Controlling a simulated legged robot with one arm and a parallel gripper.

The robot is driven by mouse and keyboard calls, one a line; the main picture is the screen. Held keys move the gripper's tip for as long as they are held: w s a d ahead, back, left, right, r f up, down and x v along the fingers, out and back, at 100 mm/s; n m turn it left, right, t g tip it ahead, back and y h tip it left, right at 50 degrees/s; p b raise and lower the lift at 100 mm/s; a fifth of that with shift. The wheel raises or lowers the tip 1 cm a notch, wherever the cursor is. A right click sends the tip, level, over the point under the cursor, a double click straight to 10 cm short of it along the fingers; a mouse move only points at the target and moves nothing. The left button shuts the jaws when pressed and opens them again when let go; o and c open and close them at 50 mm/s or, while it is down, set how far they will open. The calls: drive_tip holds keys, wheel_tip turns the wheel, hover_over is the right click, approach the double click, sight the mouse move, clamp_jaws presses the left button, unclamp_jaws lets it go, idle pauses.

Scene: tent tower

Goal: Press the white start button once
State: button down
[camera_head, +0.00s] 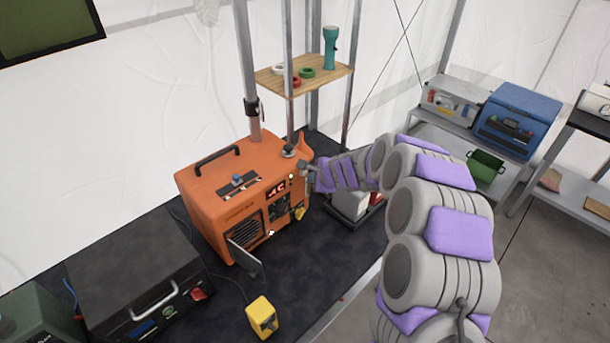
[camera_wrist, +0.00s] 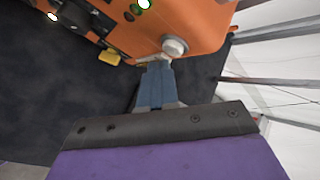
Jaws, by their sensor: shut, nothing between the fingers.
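An orange generator (camera_head: 215,190) stands on the dark bench top, its panel facing me. My gripper (camera_head: 311,172) is at the right end of its front, fingers shut and empty. In the wrist view, the shut fingers (camera_wrist: 156,75) point at the orange housing (camera_wrist: 195,22). A pale round button (camera_wrist: 174,46) sticks out from the housing just beyond the fingertips, slightly right of them; I take it for the white start button. I cannot tell whether the fingertips touch it. In the head view, my gripper makes this button hard to make out.
A yellow plug (camera_head: 299,213) hangs at the generator's front. A yellow box (camera_head: 262,316) and a black case (camera_head: 135,275) stand nearer on the bench. A wooden shelf (camera_head: 325,75) with a teal torch (camera_head: 330,48) is above, between metal poles.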

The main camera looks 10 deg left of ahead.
drive_tip(key=shift+s+d, duration=0.15)
drive_tip(key=shift+d, duration=0.1)
drive_tip(key=s+d+b, duration=0.1)
drive_tip(key=d, duration=0.1)
drive_tip(key=s+d+b, duration=0.1)
drive_tip(key=s+d, duration=0.1)
drive_tip(key=shift+r, duration=0.1)
idle(0.5)
idle(0.6)
